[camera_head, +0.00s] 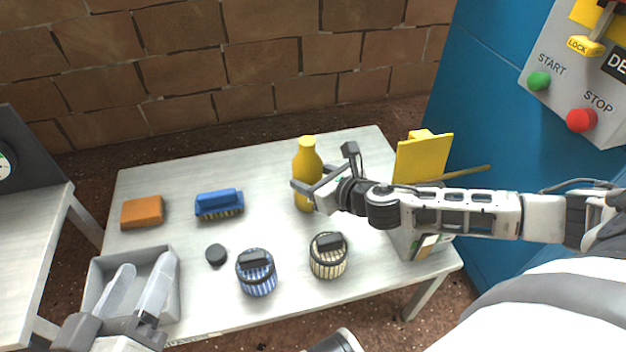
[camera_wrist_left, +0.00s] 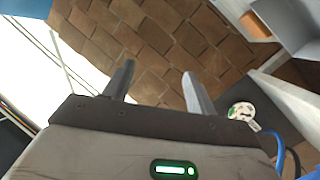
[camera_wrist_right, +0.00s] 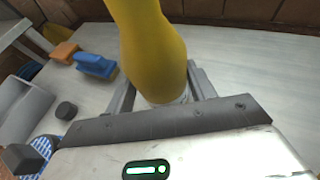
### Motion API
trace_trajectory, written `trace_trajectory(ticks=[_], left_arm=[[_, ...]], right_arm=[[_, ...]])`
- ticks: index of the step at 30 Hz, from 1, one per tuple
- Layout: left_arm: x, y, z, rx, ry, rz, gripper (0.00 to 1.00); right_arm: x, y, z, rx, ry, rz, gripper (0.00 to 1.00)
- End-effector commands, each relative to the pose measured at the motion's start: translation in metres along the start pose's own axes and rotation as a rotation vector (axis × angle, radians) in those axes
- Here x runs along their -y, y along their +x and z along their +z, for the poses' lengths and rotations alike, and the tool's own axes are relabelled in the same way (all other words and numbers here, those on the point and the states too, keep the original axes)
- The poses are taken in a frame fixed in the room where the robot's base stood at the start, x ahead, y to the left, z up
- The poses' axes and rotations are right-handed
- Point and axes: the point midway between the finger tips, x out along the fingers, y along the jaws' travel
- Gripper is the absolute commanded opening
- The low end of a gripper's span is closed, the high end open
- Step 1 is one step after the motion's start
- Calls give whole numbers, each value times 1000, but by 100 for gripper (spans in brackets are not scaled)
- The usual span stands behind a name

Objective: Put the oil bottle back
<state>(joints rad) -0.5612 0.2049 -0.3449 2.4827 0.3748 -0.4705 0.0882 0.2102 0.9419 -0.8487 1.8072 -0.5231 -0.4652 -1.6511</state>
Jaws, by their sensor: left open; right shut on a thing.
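The yellow oil bottle (camera_head: 306,172) stands upright at the back middle of the table. My right gripper (camera_head: 312,190) is shut around its lower body. In the right wrist view the bottle (camera_wrist_right: 150,50) sits between the two fingers, and its base looks close to the tabletop; I cannot tell if it touches. My left gripper (camera_head: 136,300) is open and empty, in front of the grey tray at the lower left. The left wrist view shows its two fingers (camera_wrist_left: 158,85) apart with nothing between them.
On the table (camera_head: 270,180) are an orange sponge (camera_head: 142,212), a blue brush (camera_head: 219,204), a black cap (camera_head: 216,255), a blue striped jar (camera_head: 257,273), a cream striped jar (camera_head: 328,256) and a grey tray (camera_head: 175,300). A yellow-lidded box (camera_head: 422,160) stands at the right, behind my right arm.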

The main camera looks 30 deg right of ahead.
Motion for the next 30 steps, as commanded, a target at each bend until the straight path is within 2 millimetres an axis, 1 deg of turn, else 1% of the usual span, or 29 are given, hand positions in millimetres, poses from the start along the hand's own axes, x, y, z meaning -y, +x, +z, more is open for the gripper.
trace_trajectory(ticks=[3, 7, 8, 9, 10, 17, 20, 23, 26, 30], left_arm=[[0, 0, 0, 0, 0, -1, 57], [0, 0, 1, -2, -5, 2, 57], [0, 0, 0, -3, -5, 3, 57], [0, 0, 0, -2, -4, 2, 57], [0, 0, 0, -2, -4, 2, 57], [0, 0, 0, -2, -4, 2, 57], [-1, 0, -3, -2, 0, 0, 57], [-1, 0, -5, -1, 10, -4, 57], [-1, -1, -8, 5, 29, -15, 57], [2, 0, -6, 25, 57, -35, 57]], right_arm=[[0, 0, 1, 1, 0, 0, 37], [0, 2, -4, 0, -1, 0, 37], [0, 1, -3, 0, -1, 0, 63], [0, 1, -2, 0, -1, 0, 74], [0, 1, -2, 0, -1, 0, 77], [0, 1, -2, 0, 0, 0, 77], [0, -1, 2, 1, 0, 0, 77], [0, -12, 1, -4, -1, -1, 77], [0, -32, 2, -5, -1, 1, 77], [0, -64, 2, -5, -3, 1, 77]])
